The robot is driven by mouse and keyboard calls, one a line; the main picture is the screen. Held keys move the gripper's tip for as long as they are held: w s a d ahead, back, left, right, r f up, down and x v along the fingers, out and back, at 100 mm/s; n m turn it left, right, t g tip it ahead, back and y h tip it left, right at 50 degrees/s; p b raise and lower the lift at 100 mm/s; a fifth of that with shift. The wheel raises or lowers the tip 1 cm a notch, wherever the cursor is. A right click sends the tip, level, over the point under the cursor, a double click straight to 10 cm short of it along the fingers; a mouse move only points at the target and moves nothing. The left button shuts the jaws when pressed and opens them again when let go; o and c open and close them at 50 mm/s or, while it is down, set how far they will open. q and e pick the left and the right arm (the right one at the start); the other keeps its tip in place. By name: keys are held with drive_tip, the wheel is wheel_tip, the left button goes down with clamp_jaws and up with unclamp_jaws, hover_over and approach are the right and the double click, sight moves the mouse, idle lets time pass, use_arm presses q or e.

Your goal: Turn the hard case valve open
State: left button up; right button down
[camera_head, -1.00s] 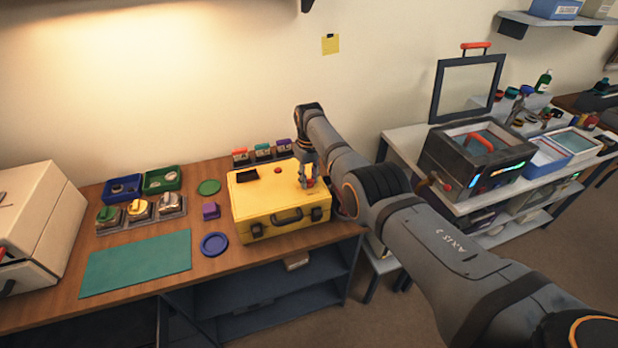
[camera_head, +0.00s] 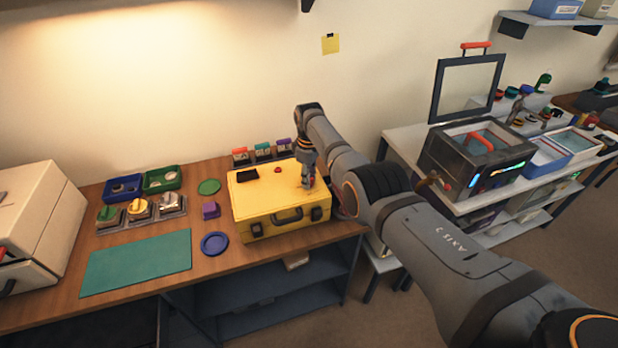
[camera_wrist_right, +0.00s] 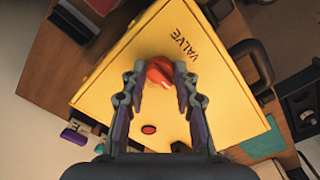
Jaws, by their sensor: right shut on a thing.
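The yellow hard case (camera_head: 262,205) stands closed on the wooden bench, its black handle facing the front. In the right wrist view the case lid (camera_wrist_right: 118,82) carries the word VALVE (camera_wrist_right: 182,44) beside a red valve knob (camera_wrist_right: 160,72). My right gripper (camera_head: 307,186) points straight down over the right part of the lid. In the right wrist view, its fingers (camera_wrist_right: 160,80) are shut on the valve knob, one on each side, hiding part of it. A small red button (camera_wrist_right: 149,129) sits on the lid apart from the fingers. My left gripper is not in view.
A green mat (camera_head: 137,264), a blue round dish (camera_head: 214,243) and a purple block (camera_head: 210,210) lie left of the case. Small boxes (camera_head: 263,152) stand behind it. A side table with a dark machine (camera_head: 470,165) is at right.

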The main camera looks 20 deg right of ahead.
drive_tip(key=c, duration=1)
unclamp_jaws()
wheel_tip(320, 180, up, 12)
drive_tip(key=shift+r, duration=0.1)
